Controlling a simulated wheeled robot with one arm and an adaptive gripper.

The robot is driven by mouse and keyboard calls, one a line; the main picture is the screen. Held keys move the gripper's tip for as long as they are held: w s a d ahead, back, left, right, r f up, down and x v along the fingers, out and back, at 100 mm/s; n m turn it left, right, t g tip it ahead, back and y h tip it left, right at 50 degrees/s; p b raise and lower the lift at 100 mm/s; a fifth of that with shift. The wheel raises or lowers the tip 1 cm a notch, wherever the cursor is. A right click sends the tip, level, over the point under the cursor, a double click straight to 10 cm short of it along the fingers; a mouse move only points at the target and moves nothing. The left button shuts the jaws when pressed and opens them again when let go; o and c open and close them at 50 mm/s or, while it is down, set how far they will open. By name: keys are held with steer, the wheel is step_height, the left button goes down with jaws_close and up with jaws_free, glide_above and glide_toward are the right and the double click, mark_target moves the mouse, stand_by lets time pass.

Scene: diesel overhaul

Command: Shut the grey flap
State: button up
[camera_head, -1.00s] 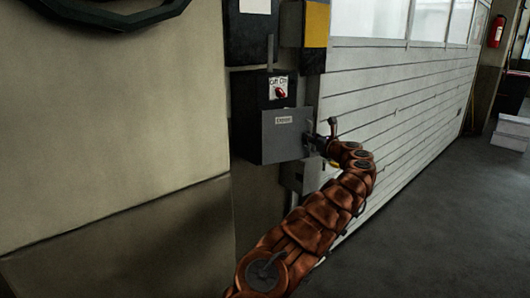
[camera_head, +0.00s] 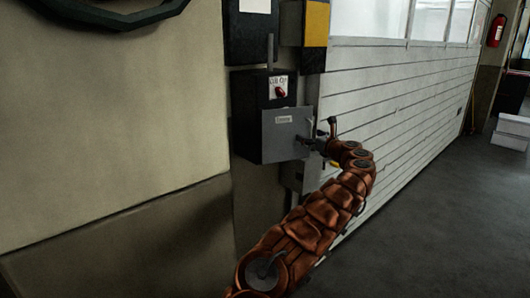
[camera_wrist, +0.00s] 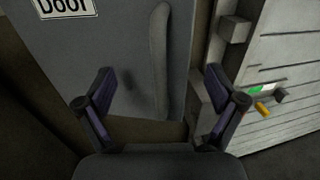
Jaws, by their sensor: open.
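The grey flap (camera_head: 280,138) is a flat panel with a small white label, on the front of a dark wall box (camera_head: 245,120). Its right edge reaches past the box's right side, so it seems to stand out from the box. In the wrist view the flap (camera_wrist: 115,65) fills the upper left, with a "Door" label and an upright grey handle (camera_wrist: 160,65) near its right edge. My gripper (camera_wrist: 160,75) is open, its fingers either side of the handle's lower part; I cannot tell whether they touch the flap. In the head view my gripper (camera_head: 308,140) is at the flap's right edge.
A red switch (camera_head: 281,91) sits above the flap. A dark ring (camera_head: 110,12) hangs upper left.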

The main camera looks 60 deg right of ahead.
steer(key=v, duration=0.7)
stand_by(0.6)
stand_by(0.4)
